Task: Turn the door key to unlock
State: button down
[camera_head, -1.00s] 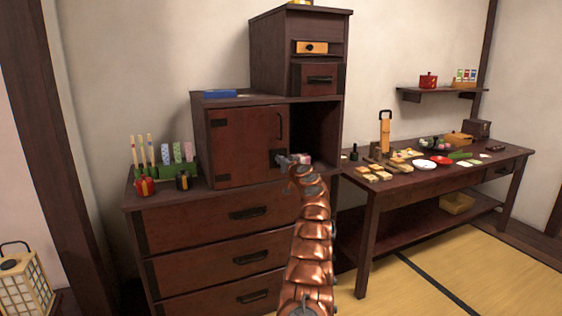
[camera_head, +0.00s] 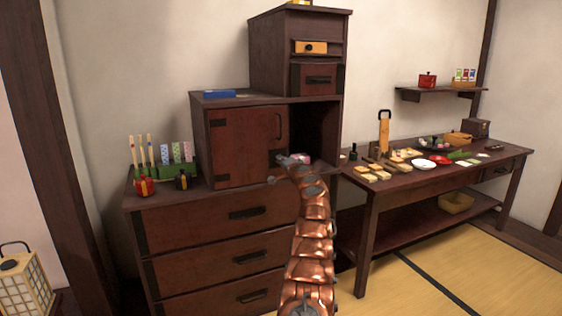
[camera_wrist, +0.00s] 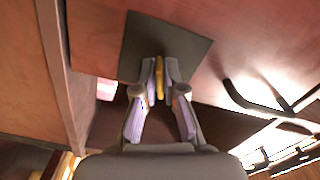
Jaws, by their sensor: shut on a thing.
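The reddish-brown cabinet door (camera_head: 240,135) is closed, with a black curved handle near its right edge. A dark square lock plate (camera_wrist: 190,50) is on the door. A thin gold key (camera_wrist: 159,77) stands out from the plate in the wrist view. My gripper (camera_wrist: 160,68) has its two fingertips closed on the key, close to the plate. In the head view my gripper (camera_head: 282,160) is at the door's lower right, and the key is hidden there.
An open compartment (camera_head: 315,130) is right of the door. A green holder (camera_head: 180,170) with sticks and patterned pieces stands on the dresser at left, near a red jar (camera_head: 144,186). A low table (camera_head: 440,171) with food stands at right.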

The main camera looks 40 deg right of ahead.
jog(key=shift+f+m+p, duration=0.1)
jog(key=shift+m+p, duration=0.2)
jog(key=shift+m, duration=1.7)
jog(key=c, duration=1.3)
grip_release()
jog(key=shift+s, duration=0.1)
